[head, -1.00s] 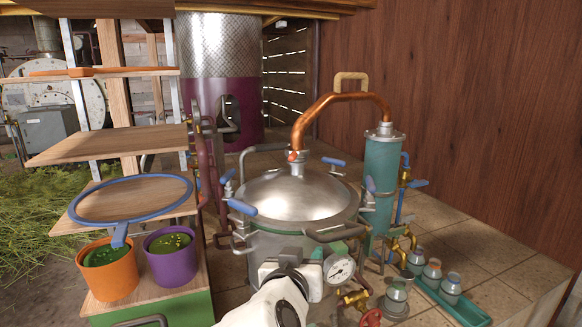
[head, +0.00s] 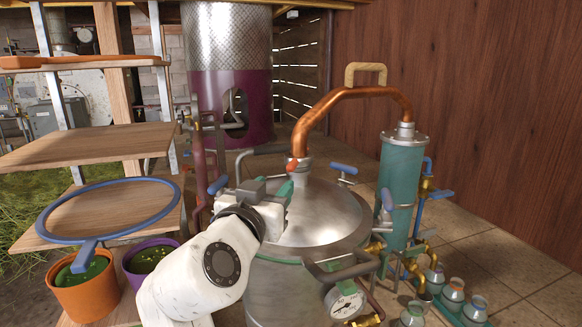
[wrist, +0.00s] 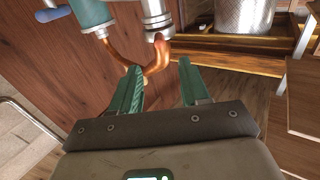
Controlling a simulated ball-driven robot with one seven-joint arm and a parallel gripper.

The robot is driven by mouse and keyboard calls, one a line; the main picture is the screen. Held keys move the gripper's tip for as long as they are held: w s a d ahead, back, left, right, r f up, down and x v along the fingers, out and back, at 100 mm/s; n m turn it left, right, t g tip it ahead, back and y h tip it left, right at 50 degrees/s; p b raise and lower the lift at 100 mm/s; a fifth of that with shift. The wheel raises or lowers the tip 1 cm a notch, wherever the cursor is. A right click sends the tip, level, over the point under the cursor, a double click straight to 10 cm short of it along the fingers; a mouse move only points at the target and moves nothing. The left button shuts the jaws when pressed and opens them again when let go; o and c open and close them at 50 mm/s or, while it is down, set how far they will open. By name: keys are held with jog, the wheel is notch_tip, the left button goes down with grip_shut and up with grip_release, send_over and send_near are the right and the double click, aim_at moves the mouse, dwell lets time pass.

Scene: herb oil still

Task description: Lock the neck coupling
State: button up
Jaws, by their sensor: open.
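The neck coupling (head: 302,165) is a silver collar on top of the still's domed lid (head: 325,205), with a small orange-red lever tip on its left side. A copper pipe (head: 345,93) rises from it and bends over to the teal condenser (head: 400,180). My gripper (head: 284,189) is just left of and in front of the coupling, with its teal fingers partly hidden by its own housing. In the wrist view my gripper (wrist: 158,68) has its fingers apart with nothing held. Beyond them, upside down, show the copper pipe (wrist: 155,66) and the silver neck (wrist: 156,17).
Blue-handled clamps (head: 343,168) sit around the lid rim. A gauge (head: 345,300) and brass valves are at the front. Small jars (head: 453,290) stand at right. Orange (head: 85,290) and purple (head: 150,258) pots and a blue hoop (head: 110,205) are at left.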

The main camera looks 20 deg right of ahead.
aim_at(289, 170)
jog(key=p+x, duration=0.1)
jog(key=x, duration=0.9)
jog(key=shift+f+p, duration=0.1)
jog(key=shift+p, duration=0.3)
jog(key=shift+s, duration=0.1)
jog(key=shift+c, duration=0.2)
grip_shut()
